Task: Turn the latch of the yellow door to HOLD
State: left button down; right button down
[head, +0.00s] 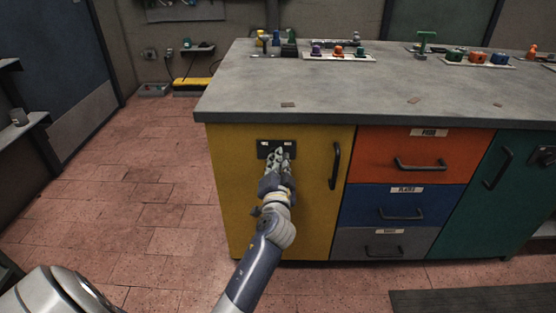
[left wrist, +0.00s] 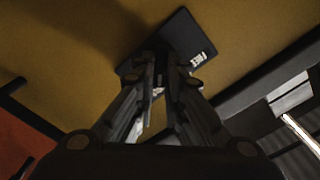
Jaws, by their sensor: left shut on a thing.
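The yellow door (head: 225,200) is the left front of the workbench cabinet and looks closed. Its latch plate (head: 262,145) is dark, with small white labels, near the door's top; it also shows in the left wrist view (left wrist: 183,32). My left gripper (head: 277,154) is at the plate, its fingers shut on the latch. In the left wrist view the fingers (left wrist: 160,65) meet at the plate and hide most of the latch. Which label the latch points to cannot be told. My right gripper is not in view.
The yellow door's black handle (head: 335,166) stands just right of my gripper. Red, blue and grey drawers and a teal door (head: 470,190) are further right. The grey worktop (head: 350,95) overhangs the door. The tiled floor at left is clear.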

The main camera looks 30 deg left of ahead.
pick_arm(q)
jog(key=c, duration=1.7)
grip_release()
jog(key=shift+o, duration=0.2)
jog(key=v, duration=0.7)
jog(key=shift+s, duration=0.25)
jog(key=shift+d, duration=0.15)
